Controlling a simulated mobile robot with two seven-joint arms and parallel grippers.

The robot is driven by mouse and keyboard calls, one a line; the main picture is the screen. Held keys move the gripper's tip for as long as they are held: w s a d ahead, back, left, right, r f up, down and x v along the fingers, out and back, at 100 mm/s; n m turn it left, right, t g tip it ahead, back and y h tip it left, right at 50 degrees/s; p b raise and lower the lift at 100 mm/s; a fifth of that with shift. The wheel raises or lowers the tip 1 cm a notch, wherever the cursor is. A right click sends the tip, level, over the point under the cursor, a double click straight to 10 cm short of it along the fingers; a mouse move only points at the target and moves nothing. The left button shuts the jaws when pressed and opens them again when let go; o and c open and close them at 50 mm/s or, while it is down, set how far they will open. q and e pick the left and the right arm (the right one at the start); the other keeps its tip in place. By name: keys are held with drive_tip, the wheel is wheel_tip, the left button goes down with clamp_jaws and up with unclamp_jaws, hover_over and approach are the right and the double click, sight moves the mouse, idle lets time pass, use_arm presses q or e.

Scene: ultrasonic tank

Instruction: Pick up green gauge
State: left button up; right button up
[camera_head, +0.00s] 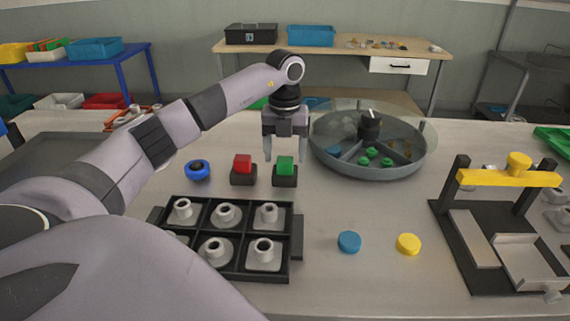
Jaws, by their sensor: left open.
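The green gauge (285,165) is a small green block seated in a dark base (285,181) on the table, to the right of a matching red one. My left gripper (285,156) comes down from above, pointing downward, with its fingers apart. In the picture its fingertips reach down to either side of the green block's top. I cannot tell whether they touch it. My right gripper is not in view.
A red block (242,163) in a dark base stands close on the left, with a blue ring (197,170) beyond it. A round divided tray (340,166) stands to the right. A black tray (232,233) of metal parts lies in front. Blue (349,242) and yellow (408,244) discs lie front right, near a yellow-barred fixture (500,178).

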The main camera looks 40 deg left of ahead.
use_arm(q)
drive_tip(key=shift+f, duration=1.2)
drive_tip(key=c, duration=1.1)
drive_tip(key=shift+r, duration=0.1)
